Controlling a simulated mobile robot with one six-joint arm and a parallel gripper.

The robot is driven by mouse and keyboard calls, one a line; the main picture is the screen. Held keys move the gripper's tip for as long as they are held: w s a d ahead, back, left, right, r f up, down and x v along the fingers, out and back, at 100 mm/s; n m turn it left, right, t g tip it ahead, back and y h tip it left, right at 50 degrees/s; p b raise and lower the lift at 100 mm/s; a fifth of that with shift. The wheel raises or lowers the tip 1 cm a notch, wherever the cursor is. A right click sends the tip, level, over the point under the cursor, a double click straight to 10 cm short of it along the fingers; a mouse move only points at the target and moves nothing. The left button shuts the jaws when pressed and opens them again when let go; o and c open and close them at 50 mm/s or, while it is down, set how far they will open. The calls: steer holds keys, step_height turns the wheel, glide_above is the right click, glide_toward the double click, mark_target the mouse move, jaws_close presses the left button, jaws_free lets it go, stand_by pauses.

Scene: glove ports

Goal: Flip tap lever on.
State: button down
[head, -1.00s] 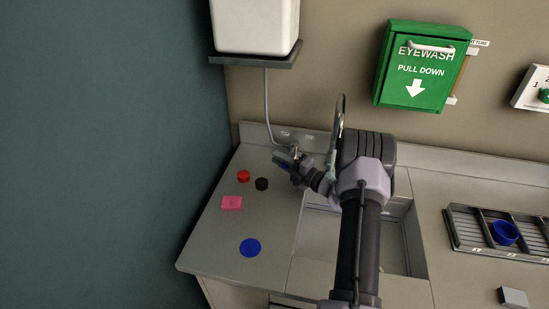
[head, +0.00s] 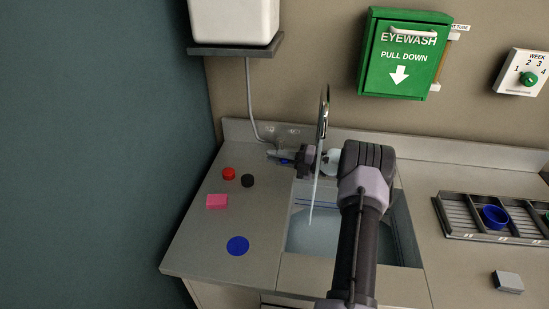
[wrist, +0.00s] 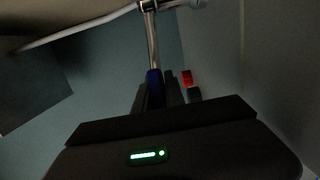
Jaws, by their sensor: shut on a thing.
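The tap's tall curved chrome spout (head: 323,112) stands behind the sink. A thin, pale stream of water (head: 314,190) falls from it into the sink basin (head: 335,238). My gripper (head: 281,157) is at the back of the counter, left of the spout, and points left. In the wrist view my gripper (wrist: 160,98) has its dark fingers shut around the blue end of the tap lever (wrist: 154,77). A chrome rod runs up from this blue part. In the head view my gripper mostly hides the lever.
On the left counter are a red cap (head: 228,173), a black cap (head: 247,180), a pink block (head: 217,201) and a blue disc (head: 238,246). A rack (head: 455,229) with a blue cup (head: 495,217) is at right. The green eyewash box (head: 405,60) hangs above.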

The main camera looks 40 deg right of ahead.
steer(key=c, duration=1.4)
jaws_free()
steer(key=p+v, duration=0.3)
steer(key=v, duration=1.4)
steer(key=shift+s+d, duration=0.1)
steer(key=shift+s, duration=0.05)
steer(key=shift+c, duration=0.5)
